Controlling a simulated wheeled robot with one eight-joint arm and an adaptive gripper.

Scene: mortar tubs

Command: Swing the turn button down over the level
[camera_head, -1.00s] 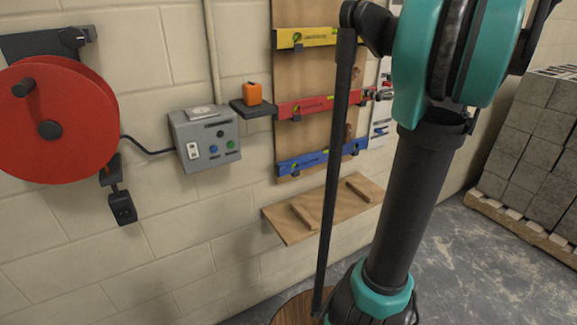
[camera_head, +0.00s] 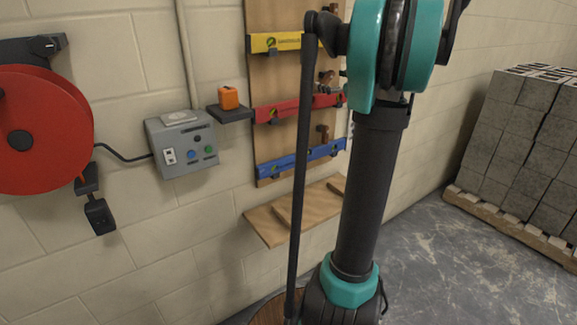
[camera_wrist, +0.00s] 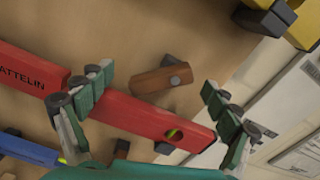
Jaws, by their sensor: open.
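The red level (camera_wrist: 140,115) lies along the wooden board and slants across the wrist view; it also shows in the head view (camera_head: 285,109). A brown wooden turn button (camera_wrist: 152,82) with a grey pivot sits on the board just above the red level's upper edge in the wrist view. It is not lying across the level's face. My gripper (camera_wrist: 157,80) is open, with one green finger on each side of the turn button and nothing visibly held. In the head view the gripper is small and dark near the level's right part, partly unclear.
A yellow level (camera_head: 275,42) hangs above and a blue level (camera_head: 290,161) below. A grey control box (camera_head: 181,145), an orange item (camera_head: 229,97) on a small shelf and a red reel (camera_head: 40,135) are to the left. A wooden shelf (camera_head: 262,224) juts out below.

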